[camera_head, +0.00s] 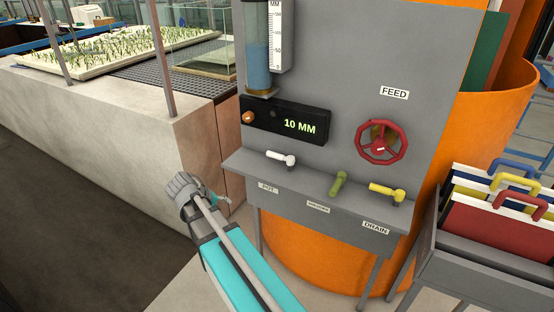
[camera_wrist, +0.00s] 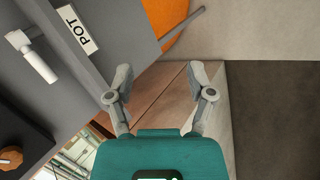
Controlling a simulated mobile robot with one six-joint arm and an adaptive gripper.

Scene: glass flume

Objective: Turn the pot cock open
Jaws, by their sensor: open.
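The pot cock is a white lever (camera_head: 281,158) on the grey panel's ledge, above the POT label (camera_head: 268,188). Its handle lies sideways, pointing left in the head view. In the wrist view the white cock (camera_wrist: 36,60) is at the upper left, beside the POT label (camera_wrist: 78,30). My gripper (camera_head: 226,199) is left of and below the cock in the head view, in front of the concrete wall. In the wrist view my gripper (camera_wrist: 159,74) has its fingers apart with nothing between them. It is not touching the cock.
A green cock (camera_head: 338,184) and a yellow DRAIN cock (camera_head: 386,192) sit right of the white one. A red FEED wheel (camera_head: 382,142) and a 10 MM display (camera_head: 299,127) are above. The grey ledge (camera_head: 310,176) juts out. A folder rack (camera_head: 490,262) stands at right.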

